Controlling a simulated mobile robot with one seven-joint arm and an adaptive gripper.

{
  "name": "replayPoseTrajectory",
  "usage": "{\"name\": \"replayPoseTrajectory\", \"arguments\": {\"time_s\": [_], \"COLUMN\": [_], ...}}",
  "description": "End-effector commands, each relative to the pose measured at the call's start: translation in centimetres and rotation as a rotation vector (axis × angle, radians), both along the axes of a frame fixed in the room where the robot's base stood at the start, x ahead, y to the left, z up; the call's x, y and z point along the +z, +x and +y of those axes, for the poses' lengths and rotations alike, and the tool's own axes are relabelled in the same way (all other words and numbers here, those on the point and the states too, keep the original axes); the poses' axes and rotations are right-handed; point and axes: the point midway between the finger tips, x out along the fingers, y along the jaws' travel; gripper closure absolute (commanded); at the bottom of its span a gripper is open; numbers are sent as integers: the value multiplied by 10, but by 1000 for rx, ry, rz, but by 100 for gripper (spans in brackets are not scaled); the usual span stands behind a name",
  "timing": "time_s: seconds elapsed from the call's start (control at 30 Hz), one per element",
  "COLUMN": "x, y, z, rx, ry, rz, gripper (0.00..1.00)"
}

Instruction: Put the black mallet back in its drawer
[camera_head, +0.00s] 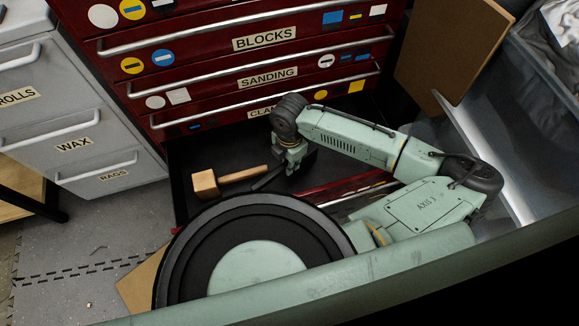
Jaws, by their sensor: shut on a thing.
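The open drawer (185,160) is the low one of the red cabinet and has a dark inside. My gripper (291,170) points down over the right part of this drawer. It is shut on the black mallet (268,180), whose dark handle slants down to the left from the fingers. The mallet's head is hard to make out against the dark drawer and partly hidden by my gripper. I cannot tell whether the mallet touches the drawer floor.
A wooden mallet (205,184) lies in the same drawer, left of the black one. Shut drawers labelled BLOCKS (264,39) and SANDING (267,78) are above. A grey cabinet (75,120) stands at left, a brown board (452,45) at upper right.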

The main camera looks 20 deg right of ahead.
Motion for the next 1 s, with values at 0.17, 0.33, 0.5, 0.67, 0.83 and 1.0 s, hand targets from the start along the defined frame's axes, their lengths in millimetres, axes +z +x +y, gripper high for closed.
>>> {"name": "replayPoseTrajectory", "arguments": {"time_s": [0.17, 0.33, 0.5, 0.67, 0.83, 1.0], "x": [-32, -35, -36, -38, -38, -38], "y": [0, 0, 0, 0, 0, 0], "z": [1, 0, 0, 0, 0, 0], "rx": [0, 0, 0, 0, 0, 0], "ry": [1, 0, 0, 0, 0, 0], "rz": [0, -1, -1, 0, 0, 0], "gripper": [100, 100, 100, 78, 67, 62]}}
